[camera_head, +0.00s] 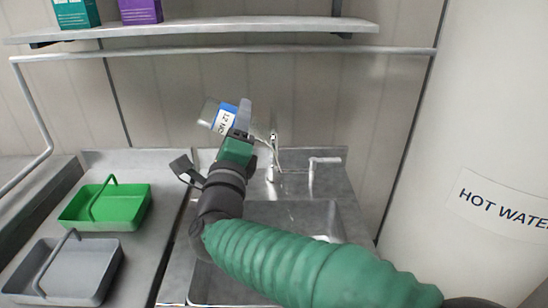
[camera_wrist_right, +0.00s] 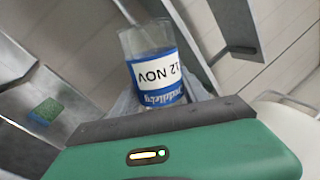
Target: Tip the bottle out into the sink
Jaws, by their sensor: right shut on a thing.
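A clear bottle (camera_head: 208,112) with a blue band and a white label is held up behind the sink, below the wall rail. My right gripper (camera_head: 243,118) is shut on it. The bottle leans to the left in the head view. In the right wrist view the bottle (camera_wrist_right: 152,65) shows a label reading "12 NOV", upside down. Whether any liquid is in it cannot be told. The metal sink (camera_head: 335,222) lies below and to the right, partly hidden by my right arm. My left gripper is not in view.
A tap (camera_head: 272,160) stands at the back of the sink, close to my gripper. A green tray (camera_head: 130,215) and a grey tray (camera_head: 90,285) sit on the left counter. A shelf (camera_head: 200,30) with boxes and a rail run above. A white "HOT WATER" tank (camera_head: 490,130) stands at right.

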